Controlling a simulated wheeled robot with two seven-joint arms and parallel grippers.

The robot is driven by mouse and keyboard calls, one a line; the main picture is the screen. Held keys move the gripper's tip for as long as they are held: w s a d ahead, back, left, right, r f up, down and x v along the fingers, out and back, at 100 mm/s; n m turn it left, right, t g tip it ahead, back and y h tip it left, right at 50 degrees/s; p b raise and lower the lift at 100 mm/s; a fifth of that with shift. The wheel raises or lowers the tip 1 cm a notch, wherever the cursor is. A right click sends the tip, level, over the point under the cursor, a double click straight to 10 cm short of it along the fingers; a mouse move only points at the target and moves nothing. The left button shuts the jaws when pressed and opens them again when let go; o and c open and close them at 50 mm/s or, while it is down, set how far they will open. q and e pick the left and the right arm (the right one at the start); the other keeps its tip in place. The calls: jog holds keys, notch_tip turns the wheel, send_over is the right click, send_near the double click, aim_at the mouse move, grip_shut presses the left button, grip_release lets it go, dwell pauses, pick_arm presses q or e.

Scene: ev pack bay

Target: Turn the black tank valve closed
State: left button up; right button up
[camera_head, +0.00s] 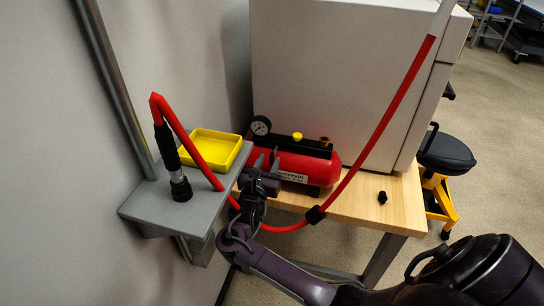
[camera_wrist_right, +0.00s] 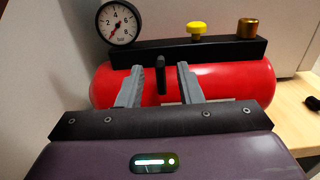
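The red air tank (camera_head: 318,170) lies on the wooden bench with a black manifold (camera_head: 312,148) on top. In the right wrist view, the black tank valve lever (camera_wrist_right: 161,74) stands upright at the front of the red tank (camera_wrist_right: 235,80). My right gripper (camera_wrist_right: 160,82) is open, with one grey finger on each side of the lever and a visible gap to both. In the head view, my right gripper (camera_head: 267,160) is at the tank's left front and hides the lever. My left gripper is in neither view.
A pressure gauge (camera_wrist_right: 118,23), yellow knob (camera_wrist_right: 197,29) and brass fitting (camera_wrist_right: 247,27) sit on the manifold. A red hose (camera_head: 385,105) hangs in front of the bench (camera_head: 405,200). A grey shelf (camera_head: 150,200) with a yellow tray (camera_head: 228,162) is at left.

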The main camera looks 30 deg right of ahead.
aim_at(271, 156)
jog(key=shift+x, duration=2.1)
grip_shut()
